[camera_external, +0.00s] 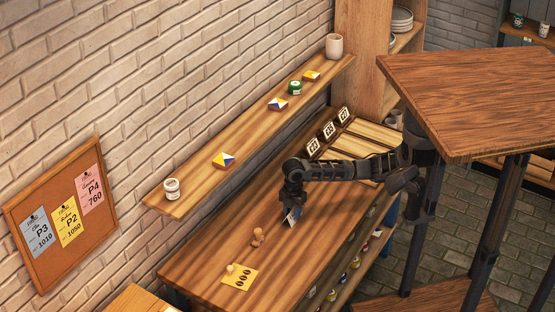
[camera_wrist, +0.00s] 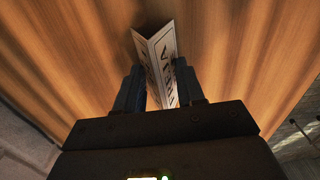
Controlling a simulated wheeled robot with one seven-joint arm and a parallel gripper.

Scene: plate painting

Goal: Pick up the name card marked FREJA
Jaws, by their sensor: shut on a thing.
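A white folded name card (camera_wrist: 160,50) stands between the two fingers of my gripper (camera_wrist: 160,88) in the wrist view. Dark lettering shows on its side, partly covered by a finger and too slanted to read for sure. My gripper is shut on the card. In the external view my gripper (camera_external: 291,206) points down at the wooden workbench (camera_external: 200,262), and the pale card (camera_external: 292,216) shows at its fingertips. I cannot tell whether the card touches the bench top.
A wall shelf (camera_external: 200,191) with jars and small boxes runs above. A wooden table (camera_external: 480,95) stands at right.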

